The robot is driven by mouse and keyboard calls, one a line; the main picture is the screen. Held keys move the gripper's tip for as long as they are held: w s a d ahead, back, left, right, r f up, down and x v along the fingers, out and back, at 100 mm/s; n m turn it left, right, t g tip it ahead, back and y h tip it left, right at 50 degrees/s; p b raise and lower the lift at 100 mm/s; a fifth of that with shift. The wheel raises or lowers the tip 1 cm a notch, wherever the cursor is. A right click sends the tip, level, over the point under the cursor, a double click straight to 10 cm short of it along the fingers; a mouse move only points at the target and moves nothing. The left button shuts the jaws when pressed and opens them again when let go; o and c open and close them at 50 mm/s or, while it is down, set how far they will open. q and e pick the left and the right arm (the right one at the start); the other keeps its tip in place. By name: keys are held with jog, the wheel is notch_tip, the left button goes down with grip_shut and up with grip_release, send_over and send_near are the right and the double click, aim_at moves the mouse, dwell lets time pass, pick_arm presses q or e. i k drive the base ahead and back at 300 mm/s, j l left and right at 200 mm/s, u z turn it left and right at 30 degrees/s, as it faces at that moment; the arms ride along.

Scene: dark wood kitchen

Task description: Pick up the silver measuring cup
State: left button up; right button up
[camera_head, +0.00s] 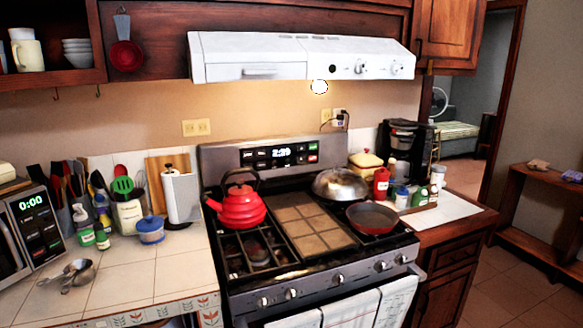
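A silver measuring cup (82,270) lies on the tiled counter (128,280) at the lower left, in front of the microwave. Its handle points to the left, and more thin silver metal lies beside or under it toward the front. I cannot tell whether that metal is part of the cup or separate pieces. Neither of my grippers is in view.
A microwave (32,228) stands left of the cup. Bottles, a blue-lidded pot (150,232) and utensil holders stand behind it. The stove (300,250) to the right carries a red kettle (241,208) and a red pan (373,217). Counter right of the cup is clear.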

aim_at(85, 278)
jog(key=u, duration=1.35)
